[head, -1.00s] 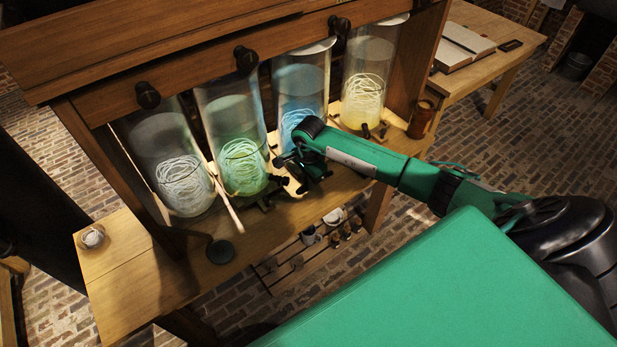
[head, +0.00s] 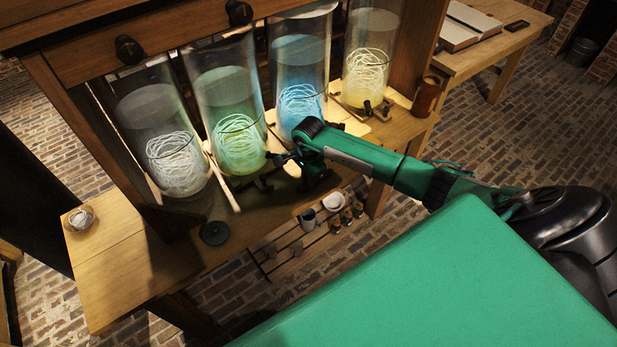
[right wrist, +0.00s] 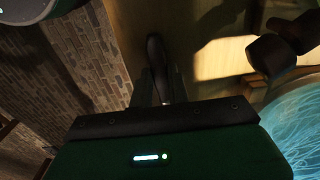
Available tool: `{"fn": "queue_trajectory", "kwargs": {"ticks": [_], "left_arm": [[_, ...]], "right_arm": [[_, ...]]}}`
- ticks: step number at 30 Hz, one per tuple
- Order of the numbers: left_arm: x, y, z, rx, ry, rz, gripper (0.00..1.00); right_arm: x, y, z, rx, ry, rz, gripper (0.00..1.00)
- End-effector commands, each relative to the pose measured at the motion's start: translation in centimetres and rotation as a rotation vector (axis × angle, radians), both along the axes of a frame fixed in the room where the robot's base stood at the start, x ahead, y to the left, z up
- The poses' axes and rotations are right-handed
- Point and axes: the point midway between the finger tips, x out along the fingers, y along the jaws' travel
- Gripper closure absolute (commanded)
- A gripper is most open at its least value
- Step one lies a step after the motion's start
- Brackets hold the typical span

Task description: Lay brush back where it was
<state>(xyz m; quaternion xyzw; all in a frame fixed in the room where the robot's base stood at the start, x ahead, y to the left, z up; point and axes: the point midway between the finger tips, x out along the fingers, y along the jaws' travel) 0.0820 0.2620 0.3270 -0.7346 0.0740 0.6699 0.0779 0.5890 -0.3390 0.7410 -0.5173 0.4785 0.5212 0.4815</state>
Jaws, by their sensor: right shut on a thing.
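My right gripper (head: 286,159) is in front of the blue-lit jar, low over the front of the wooden shelf. In the right wrist view it (right wrist: 160,85) is shut on a slim dark piece, which I take to be the handle of the brush (right wrist: 156,52). Most of the brush is hidden by the gripper and by shadow, so its bristles and whether it touches the wood cannot be told. My left gripper is not in view.
Tall glass jars glow white (head: 176,160), green (head: 238,140), blue (head: 300,100) and yellow (head: 367,70) on the shelf. Dark taps stick out near them. A dark disc (head: 214,233) lies front left. A brown mug (head: 426,96) stands right. A low rack (head: 290,255) holds small cups.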

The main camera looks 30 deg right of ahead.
Motion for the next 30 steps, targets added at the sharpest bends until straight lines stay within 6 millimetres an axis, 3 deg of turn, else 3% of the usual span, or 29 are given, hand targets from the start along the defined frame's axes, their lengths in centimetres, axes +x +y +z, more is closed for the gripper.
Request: {"fn": "queue_trajectory", "kwargs": {"ticks": [7, 8, 12, 23, 30], "left_arm": [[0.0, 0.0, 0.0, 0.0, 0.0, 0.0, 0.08], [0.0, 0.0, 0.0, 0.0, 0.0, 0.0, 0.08], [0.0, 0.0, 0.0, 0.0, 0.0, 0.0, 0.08], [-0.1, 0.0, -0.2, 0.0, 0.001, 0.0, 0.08], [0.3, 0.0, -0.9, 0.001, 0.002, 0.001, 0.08]], "right_arm": [[0.0, 0.0, 0.0, 0.0, 0.0, 0.0, 1.0], [0.0, 0.0, 0.0, 0.0, 0.0, 0.0, 0.81], [0.0, 0.0, 0.0, 0.0, 0.0, 0.0, 0.57], [0.1, -0.1, 0.5, 0.0, -0.001, 0.0, 0.57], [0.1, -0.2, 4.7, -0.002, -0.005, 0.001, 0.57]]}}
